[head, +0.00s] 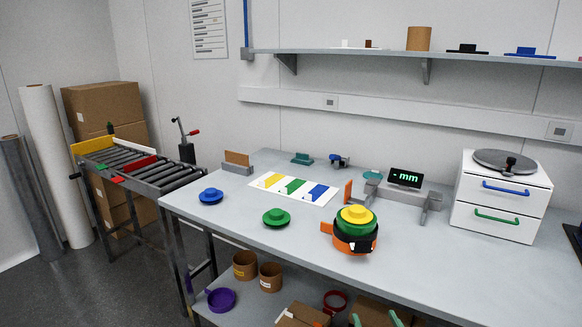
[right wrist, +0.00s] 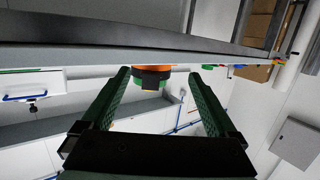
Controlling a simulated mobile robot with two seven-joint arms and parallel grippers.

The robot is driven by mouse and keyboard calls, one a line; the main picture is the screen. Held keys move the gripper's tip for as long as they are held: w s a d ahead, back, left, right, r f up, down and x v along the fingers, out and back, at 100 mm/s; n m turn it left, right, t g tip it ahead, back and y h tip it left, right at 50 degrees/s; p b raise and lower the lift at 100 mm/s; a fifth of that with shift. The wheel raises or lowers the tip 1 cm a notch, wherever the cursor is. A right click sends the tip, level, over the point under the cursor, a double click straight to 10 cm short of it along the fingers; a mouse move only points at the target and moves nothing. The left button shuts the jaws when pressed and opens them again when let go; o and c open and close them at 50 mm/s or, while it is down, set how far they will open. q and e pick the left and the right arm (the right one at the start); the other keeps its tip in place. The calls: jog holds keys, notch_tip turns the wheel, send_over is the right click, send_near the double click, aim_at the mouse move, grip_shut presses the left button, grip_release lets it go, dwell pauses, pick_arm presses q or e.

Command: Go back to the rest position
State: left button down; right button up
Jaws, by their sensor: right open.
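My right gripper (head: 376,318) shows only as two green fingertips at the bottom edge of the head view, below the table's front edge. In the right wrist view the right gripper (right wrist: 160,90) has its two green fingers wide apart with nothing between them. The table edge (right wrist: 150,54) crosses that view beyond the fingertips. An orange and black holder (head: 352,243) with green and yellow discs (head: 356,214) stands on the table, apart from the fingers; it also shows in the wrist view (right wrist: 152,75). My left gripper is not in view.
On the table (head: 460,270) are a blue disc (head: 211,196), a green disc (head: 276,217), a colour-marked sheet (head: 293,187), a gauge (head: 405,178) and a white drawer unit (head: 500,200). The shelf below holds cardboard boxes and rings. A roller conveyor (head: 150,170) stands left.

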jog(key=s+a+f+g+p, duration=0.1)
jog(key=s+f, duration=0.3)
jog(key=s, duration=0.5)
jog(key=s+a+f+n+g+y+p, duration=0.1)
jog(key=s+f+g, duration=0.2)
jog(key=s, duration=0.6)
jog(key=s+a+f+g+y+p, duration=0.1)
jog(key=s+a+f+g, duration=0.1)
jog(key=s+f, duration=0.3)
jog(key=s, duration=0.4)
jog(key=shift+f+n+p, duration=0.25)
jog(key=shift+n+p, duration=0.05)
jog(key=shift+p, duration=0.05)
jog(key=shift+s+a, duration=0.1)
